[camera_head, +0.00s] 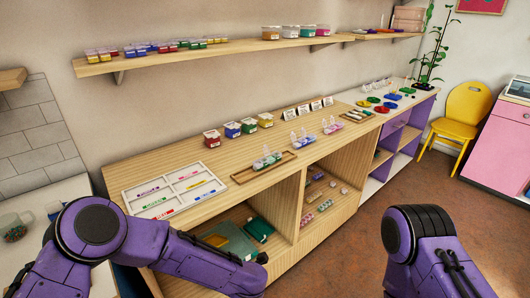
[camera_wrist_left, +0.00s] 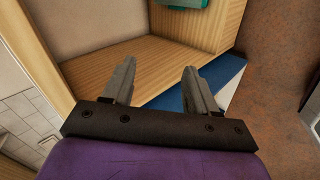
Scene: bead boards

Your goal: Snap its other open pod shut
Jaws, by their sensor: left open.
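A green-toned pod strip (camera_head: 267,160) with raised clear lids lies in a shallow wooden tray (camera_head: 240,180) on the wooden counter. A lilac pod strip (camera_head: 300,139) and a pink pod strip (camera_head: 332,126), also with clear lids standing up, lie farther right along the counter. They are too small to tell exactly which pods are open. In the left wrist view my left gripper (camera_wrist_left: 160,75) is open and empty, its fingers apart over the cabinet edge; no pod strip shows there. My right arm is at the lower right, its gripper out of view.
A white sectioned tray (camera_head: 173,190) with coloured labels lies at the counter's left. Small lidded boxes (camera_head: 232,130) stand along the back. Open shelves below hold teal items (camera_head: 260,229). A wall shelf (camera_head: 235,47) runs above. A yellow chair (camera_head: 467,110) stands at the far right.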

